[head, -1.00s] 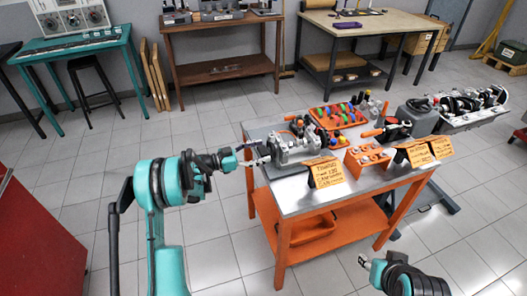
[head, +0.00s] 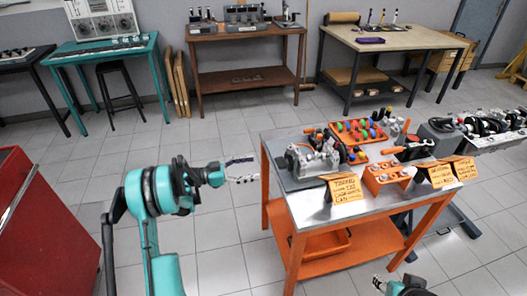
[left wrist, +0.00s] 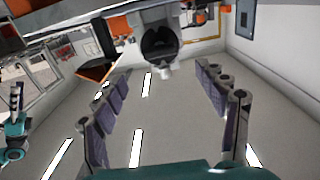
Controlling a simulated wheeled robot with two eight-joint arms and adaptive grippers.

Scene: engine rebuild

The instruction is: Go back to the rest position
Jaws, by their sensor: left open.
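My left gripper (head: 243,171) is left of the orange-framed workbench, over the floor, its fingers pointing right towards the bench. It is apart from the bench. In the left wrist view its two jaws (left wrist: 163,78) are spread wide and nothing sits between them. A dark round-ended body shows beyond the fingertips there; I cannot tell what it is. My right gripper (head: 380,284) shows only partly at the bottom edge of the head view, in front of the bench; its jaw state is unclear.
The metal-topped workbench (head: 300,190) holds a grey machined assembly (head: 313,160), a tray of coloured parts (head: 358,132), an orange block (head: 386,178) and lettered cards (head: 346,188). An engine (head: 490,128) stands right of it. A red cabinet (head: 40,235) is at left. Floor between is clear.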

